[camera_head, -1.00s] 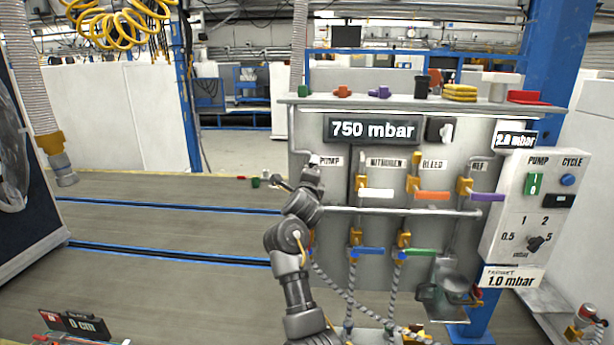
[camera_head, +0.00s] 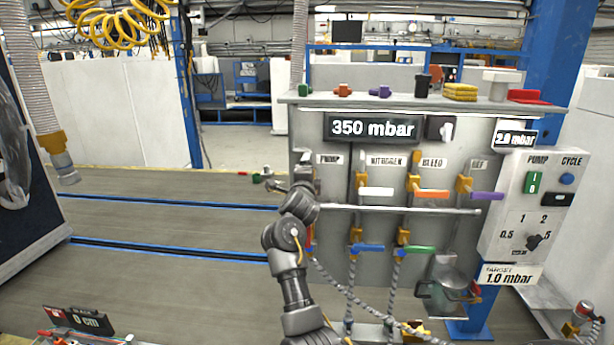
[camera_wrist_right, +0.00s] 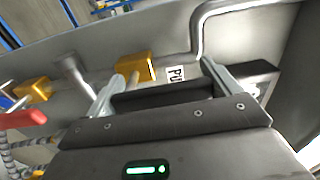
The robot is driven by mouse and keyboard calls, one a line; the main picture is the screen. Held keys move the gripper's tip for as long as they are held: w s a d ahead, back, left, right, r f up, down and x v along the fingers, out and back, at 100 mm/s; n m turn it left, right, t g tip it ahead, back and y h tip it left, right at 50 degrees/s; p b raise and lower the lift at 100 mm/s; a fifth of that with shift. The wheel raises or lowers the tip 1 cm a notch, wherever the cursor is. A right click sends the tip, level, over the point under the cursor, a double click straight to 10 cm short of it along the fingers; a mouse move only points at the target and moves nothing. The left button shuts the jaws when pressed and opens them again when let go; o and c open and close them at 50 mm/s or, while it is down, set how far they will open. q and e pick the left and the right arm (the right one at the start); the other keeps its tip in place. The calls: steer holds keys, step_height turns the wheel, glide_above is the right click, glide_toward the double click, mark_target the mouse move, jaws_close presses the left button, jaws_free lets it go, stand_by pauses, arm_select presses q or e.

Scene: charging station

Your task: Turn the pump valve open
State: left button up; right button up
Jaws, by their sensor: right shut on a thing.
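The PUMP label (camera_head: 329,160) is at the upper left of the grey valve panel (camera_head: 335,268). In the head view, my right gripper (camera_head: 285,183) is at the panel's left edge beside this label, and my arm hides most of the pump valve. In the right wrist view, the pump valve's yellow body (camera_wrist_right: 138,67) shows beside the partly visible label (camera_wrist_right: 176,74). My right gripper (camera_wrist_right: 162,78) is shut on the pump valve handle, which is mostly hidden between the fingers. My left gripper is not in view.
The display (camera_head: 372,128) reads 350 mbar. White (camera_head: 376,192), orange (camera_head: 433,194) and purple (camera_head: 487,196) valve handles lie to the right. A horizontal rail (camera_head: 400,210) crosses below them. A control box (camera_head: 530,205) stands at the right.

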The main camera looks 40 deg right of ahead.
steer(key=o, duration=1.1)
steer(key=shift+o, duration=0.2)
steer(key=b+v, duration=0.2)
steer(key=v, duration=0.8)
steer(key=shift+s+a+b, duration=0.25)
steer(key=shift+a+b, duration=0.1)
steer(key=shift+b, duration=0.05)
